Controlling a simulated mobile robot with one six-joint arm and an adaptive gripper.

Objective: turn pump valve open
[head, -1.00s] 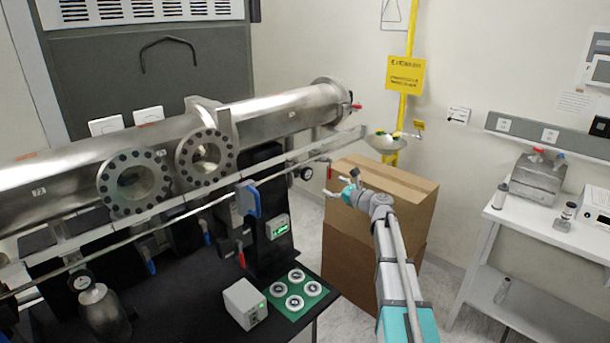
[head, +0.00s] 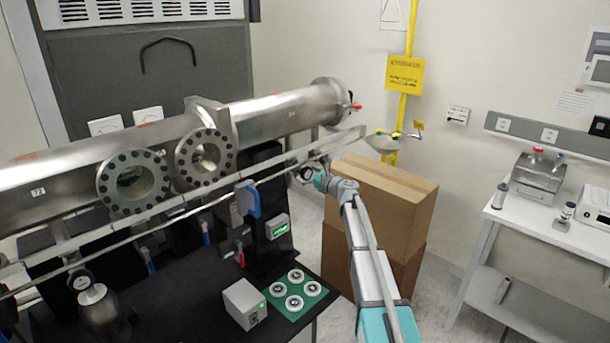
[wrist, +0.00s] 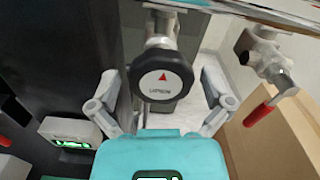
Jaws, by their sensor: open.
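The valve knob (wrist: 162,77) is a round dark knob with a red arrow and small lettering on a pale face. In the wrist view it sits between the fingers of my open gripper (wrist: 162,104), with a gap on both sides. A metal stem and fitting (wrist: 160,25) lead up from it. In the head view the knob (head: 307,174) shows beside my gripper (head: 318,178) at the right end of the metal rails. The lettering is too small to read surely.
A fitting with a red lever (wrist: 262,112) hangs to the right of the knob. A small box with a green display (wrist: 72,132) is at left. Stacked cardboard boxes (head: 385,205) stand close to my arm. The long steel pipe (head: 280,112) runs behind the rails.

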